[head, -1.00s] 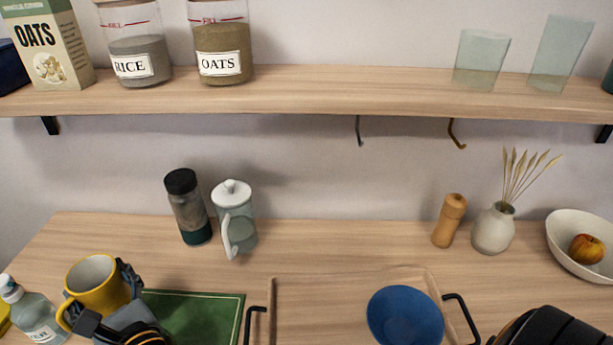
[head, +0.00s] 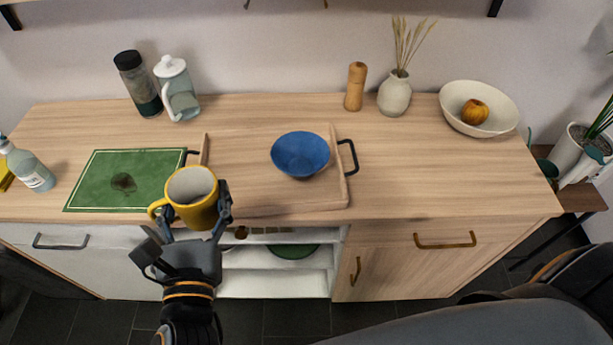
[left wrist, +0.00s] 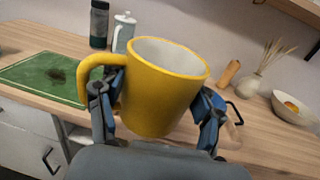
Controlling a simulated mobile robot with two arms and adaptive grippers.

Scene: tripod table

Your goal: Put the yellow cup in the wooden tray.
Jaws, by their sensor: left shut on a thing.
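The yellow cup (head: 192,205) is held upright in my left gripper (head: 201,213), whose fingers are shut around its sides. In the left wrist view the cup (left wrist: 160,95) sits between the two fingers, its handle to the left and its mouth up and empty. The wooden tray (head: 240,182) lies on the counter with a black handle at each end. The cup is in front of the tray's left end, near the counter's front edge. A blue bowl (head: 300,154) sits in the right part of the tray. My right gripper does not show.
A green cutting board (head: 125,180) lies left of the tray. A bottle (head: 28,168), dark-lidded jar (head: 138,84), white-lidded pot (head: 178,90), pepper mill (head: 355,87), vase (head: 394,94) and fruit bowl (head: 478,108) stand around. The tray's left and middle are clear.

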